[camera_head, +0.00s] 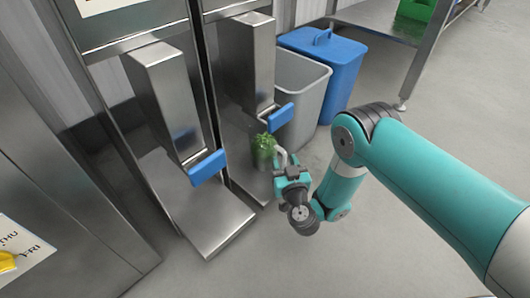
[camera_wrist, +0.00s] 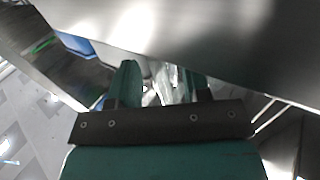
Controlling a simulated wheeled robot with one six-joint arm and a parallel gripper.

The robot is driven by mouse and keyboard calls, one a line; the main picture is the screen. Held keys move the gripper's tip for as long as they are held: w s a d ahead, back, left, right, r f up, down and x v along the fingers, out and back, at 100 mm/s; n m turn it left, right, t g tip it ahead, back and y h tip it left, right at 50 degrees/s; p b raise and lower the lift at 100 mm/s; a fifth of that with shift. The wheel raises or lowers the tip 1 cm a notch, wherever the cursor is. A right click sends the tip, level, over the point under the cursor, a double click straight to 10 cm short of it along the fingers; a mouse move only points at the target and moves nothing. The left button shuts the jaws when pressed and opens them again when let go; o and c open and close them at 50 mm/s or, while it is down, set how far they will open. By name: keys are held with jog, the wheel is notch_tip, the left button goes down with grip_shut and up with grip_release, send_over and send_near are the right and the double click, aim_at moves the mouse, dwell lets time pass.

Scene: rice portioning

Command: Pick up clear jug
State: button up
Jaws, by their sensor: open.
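The clear jug (camera_head: 264,158) stands on the steel base below the right-hand dispenser spout, and green shows in its upper part. I cannot tell if the green is inside it or behind it. My gripper (camera_head: 282,166) is close at the jug's right side; in the head view its fingertips are hard to make out. In the wrist view my two teal fingers (camera_wrist: 165,88) are apart, and a clear, shiny shape, likely part of the jug (camera_wrist: 167,80), shows between them. I cannot tell whether the fingers touch it.
Two steel dispensers with blue paddles (camera_head: 208,168) (camera_head: 280,117) stand over the base, close to my gripper. A grey bin (camera_head: 300,95) and a blue lidded bin (camera_head: 325,70) stand behind. A steel table (camera_head: 385,22) is at the back right. The floor at lower right is clear.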

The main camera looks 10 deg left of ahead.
jog(key=shift+a, duration=0.15)
grip_shut()
jog(key=shift+r, duration=0.1)
